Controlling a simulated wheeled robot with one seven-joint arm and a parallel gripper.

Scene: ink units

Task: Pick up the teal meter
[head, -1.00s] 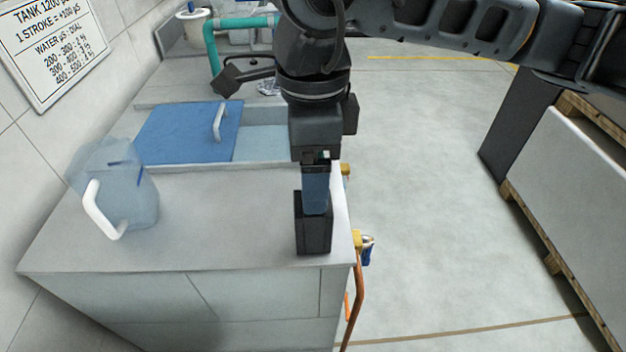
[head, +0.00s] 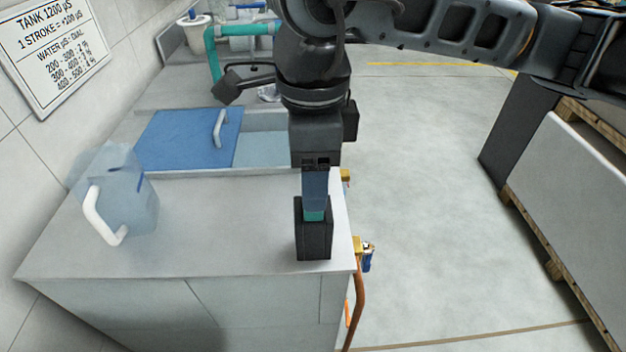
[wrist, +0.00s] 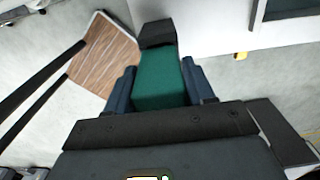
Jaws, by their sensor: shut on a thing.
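The teal meter (wrist: 160,80) is between the two blue-grey fingers of my gripper (wrist: 160,95) in the wrist view, held from both sides. In the head view a narrow teal strip of the meter (head: 314,215) shows just under the fingertips of my gripper (head: 315,207). Below it stands an upright black holder (head: 314,238) near the right edge of the grey counter. The meter's lower end is hidden by the holder. My gripper points straight down and is shut on the meter.
A translucent jug (head: 128,195) with a white handle stands at the counter's left. Behind are a blue lid (head: 185,138) and a teal pipe (head: 212,55). The grey counter (head: 210,235) is bare between jug and holder. Orange hoses (head: 358,290) hang off the right side.

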